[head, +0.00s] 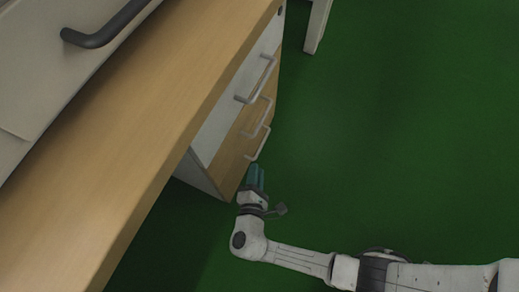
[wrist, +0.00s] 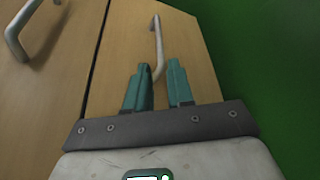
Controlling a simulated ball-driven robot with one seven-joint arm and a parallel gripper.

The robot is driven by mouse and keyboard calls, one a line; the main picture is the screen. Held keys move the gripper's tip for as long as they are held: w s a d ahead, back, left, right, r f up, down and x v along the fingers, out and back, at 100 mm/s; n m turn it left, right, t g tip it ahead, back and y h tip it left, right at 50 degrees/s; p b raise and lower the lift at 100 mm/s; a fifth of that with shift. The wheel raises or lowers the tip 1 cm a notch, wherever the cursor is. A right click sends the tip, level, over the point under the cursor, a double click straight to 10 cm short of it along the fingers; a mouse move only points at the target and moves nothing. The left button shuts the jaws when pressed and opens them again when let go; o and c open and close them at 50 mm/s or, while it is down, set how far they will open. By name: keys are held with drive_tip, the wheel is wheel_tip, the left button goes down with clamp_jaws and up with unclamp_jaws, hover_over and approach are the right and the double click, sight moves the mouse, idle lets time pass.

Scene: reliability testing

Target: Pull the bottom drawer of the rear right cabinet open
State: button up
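The cabinet under the desk has a stack of drawers with silver bar handles. Its bottom drawer (wrist: 195,65) has a wood front and looks closed. The bottom drawer's handle (head: 259,144) also shows in the wrist view (wrist: 157,45). My gripper (head: 256,168) is at the low end of the cabinet, close to this handle. In the wrist view its two teal fingers (wrist: 158,66) are apart, with a gap between them. The handle's near end appears between the fingertips; I cannot tell whether either finger touches it.
The wooden desk top (head: 140,130) overhangs the cabinet on the left. A white leg (head: 317,28) stands at the back. The green floor (head: 400,130) to the right is clear.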

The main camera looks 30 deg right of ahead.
sight(260, 149)
drive_tip(key=b+x, duration=0.3)
drive_tip(key=x, duration=0.6)
drive_tip(key=shift+w+f, duration=0.1)
clamp_jaws()
